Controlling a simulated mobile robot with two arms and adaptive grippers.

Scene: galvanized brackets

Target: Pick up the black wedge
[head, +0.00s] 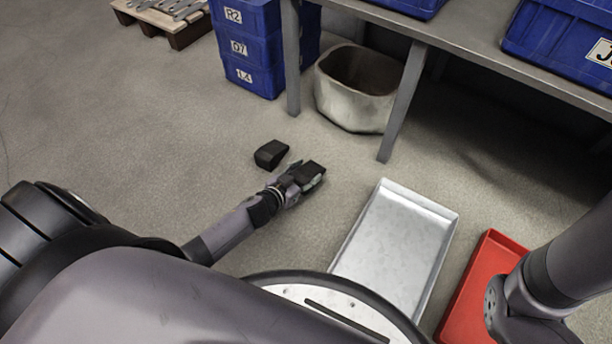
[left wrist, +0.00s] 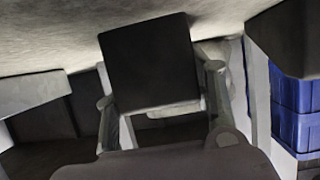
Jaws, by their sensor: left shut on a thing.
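My left gripper (head: 306,178) is shut on a black wedge (head: 312,171), above the grey floor in the head view. In the left wrist view this black wedge (left wrist: 150,62) shows as a dark square face between the two fingers. A second black wedge (head: 271,154) lies on the floor just beyond and to the left of the gripper. A dark block at the upper right of the left wrist view (left wrist: 285,38) looks like that second wedge. My right arm comes in at the right of the head view, but its gripper is not in view.
A metal tray (head: 448,212) lies right of the left gripper, with a red tray (head: 513,243) beside it. A workbench (head: 470,55) with blue bins stands behind. A pale round bin (head: 345,108) and stacked blue crates (head: 250,50) are at the back. The left floor is clear.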

